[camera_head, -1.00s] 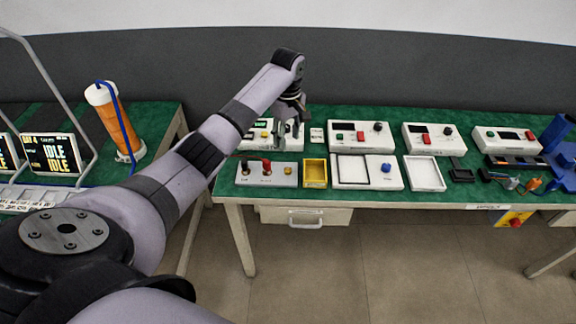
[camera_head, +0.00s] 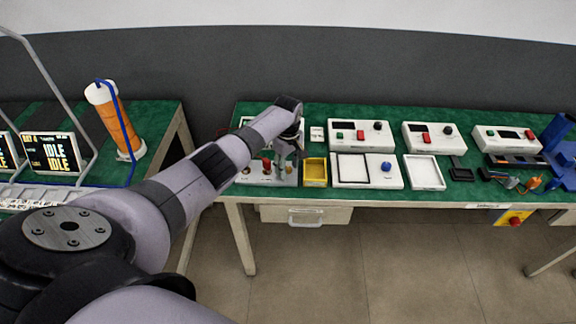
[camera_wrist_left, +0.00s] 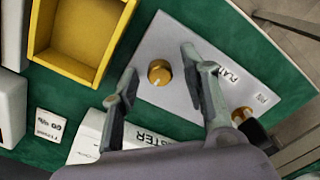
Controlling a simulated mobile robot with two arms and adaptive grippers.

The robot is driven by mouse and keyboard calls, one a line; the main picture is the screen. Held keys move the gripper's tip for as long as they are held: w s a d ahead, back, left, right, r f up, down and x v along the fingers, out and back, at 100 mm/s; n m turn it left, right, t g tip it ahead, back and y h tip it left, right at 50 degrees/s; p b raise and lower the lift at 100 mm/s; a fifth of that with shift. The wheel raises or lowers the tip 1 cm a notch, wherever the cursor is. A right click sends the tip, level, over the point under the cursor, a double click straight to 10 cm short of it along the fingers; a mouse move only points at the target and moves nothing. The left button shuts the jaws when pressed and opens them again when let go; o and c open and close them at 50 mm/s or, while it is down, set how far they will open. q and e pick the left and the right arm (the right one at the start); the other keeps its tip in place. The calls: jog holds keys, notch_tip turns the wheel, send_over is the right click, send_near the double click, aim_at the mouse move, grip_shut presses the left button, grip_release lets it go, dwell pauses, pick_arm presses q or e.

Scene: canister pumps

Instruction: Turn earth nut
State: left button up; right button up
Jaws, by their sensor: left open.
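A round brass nut (camera_wrist_left: 159,72) with a pale mark on its top stands on a light grey plate (camera_wrist_left: 150,42) in the left wrist view. The plate lies on the green bench and also shows in the head view (camera_head: 246,179). A second brass nut (camera_wrist_left: 239,114) with a black part beside it is at the lower right, partly hidden by my gripper. My left gripper (camera_head: 283,171) is open above the plate. In the wrist view its fingers appear on either side of the first nut, with gaps; contact is not visible. My right gripper is out of view.
A yellow open tray (camera_head: 315,172) is right of the plate. A white instrument box (camera_wrist_left: 90,140) sits behind it, partly under my arm. Several white instruments, including one with a blue knob (camera_head: 368,172), line the bench to the right.

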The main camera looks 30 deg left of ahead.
pick_arm(q)
jog(key=shift+c, duration=0.2)
grip_shut()
jog(key=shift+m, duration=0.4)
